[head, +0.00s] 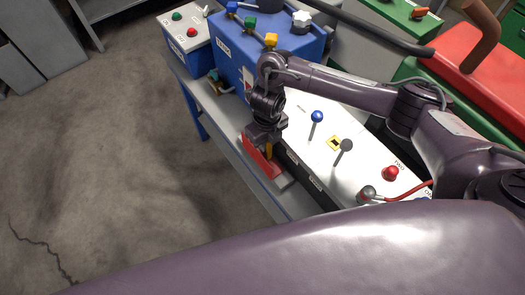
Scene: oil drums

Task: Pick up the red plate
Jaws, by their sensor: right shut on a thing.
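The red plate (254,157) is a flat red piece at the front edge of the workbench, beside a white control panel. My right arm comes in from the right, and its gripper (267,148) points down at the plate. The gripper is shut on the red plate, and its fingers partly cover the plate. I cannot tell whether the plate is clear of the surface under it. My left gripper is not in view.
The white control panel (322,158) has upright levers and a red button (390,173) close to my right arm. A blue box (236,62) with coloured valves stands behind. A red machine (480,65) is at right. The concrete floor (110,140) at left is open.

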